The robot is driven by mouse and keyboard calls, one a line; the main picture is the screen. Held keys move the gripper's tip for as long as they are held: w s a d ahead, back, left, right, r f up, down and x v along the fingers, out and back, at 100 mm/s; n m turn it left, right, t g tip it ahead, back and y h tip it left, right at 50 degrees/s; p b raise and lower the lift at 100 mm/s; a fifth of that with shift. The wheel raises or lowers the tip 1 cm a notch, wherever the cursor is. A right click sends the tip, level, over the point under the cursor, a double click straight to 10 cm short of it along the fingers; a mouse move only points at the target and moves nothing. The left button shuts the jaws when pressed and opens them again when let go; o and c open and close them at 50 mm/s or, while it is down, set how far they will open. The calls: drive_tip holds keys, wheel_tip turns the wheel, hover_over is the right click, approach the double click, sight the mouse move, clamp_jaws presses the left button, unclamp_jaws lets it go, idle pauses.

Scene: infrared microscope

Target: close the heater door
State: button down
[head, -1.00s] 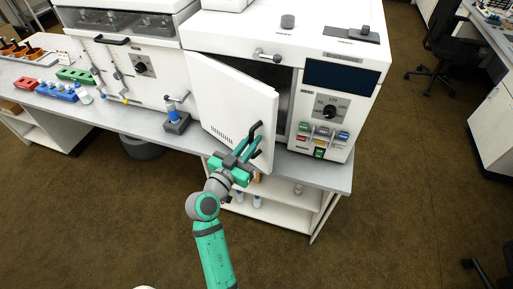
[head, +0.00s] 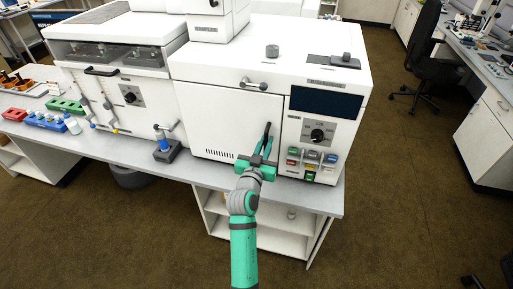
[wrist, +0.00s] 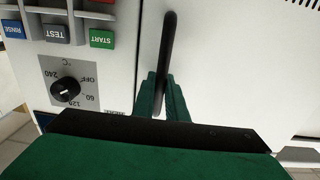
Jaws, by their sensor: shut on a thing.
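The heater door (head: 228,122) is a white panel on the left of the white heater (head: 222,64). In the head view it lies flush, or nearly so, with the front; I cannot tell if it is latched. Its black upright handle (head: 267,136) is at the door's right edge. My green gripper (head: 262,160) is shut on the handle's lower part. In the wrist view, the gripper's fingers (wrist: 162,98) lie on both sides of the handle (wrist: 168,45), with the door (wrist: 235,75) behind it.
The heater's dial (head: 317,135) and several coloured buttons (head: 311,156) are right of the door. A small stand with a blue part (head: 165,147) is on the bench at left. The bench (head: 225,174) has a clear strip along its front edge.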

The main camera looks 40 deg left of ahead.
drive_tip(key=shift+w+r, duration=0.1)
drive_tip(key=shift+w, duration=0.2)
drive_tip(key=c, duration=1.8)
unclamp_jaws()
drive_tip(key=shift+o, duration=0.2)
drive_tip(key=v, duration=1)
drive_tip(key=shift+s+d, duration=0.15)
drive_tip(key=shift+s, duration=0.2)
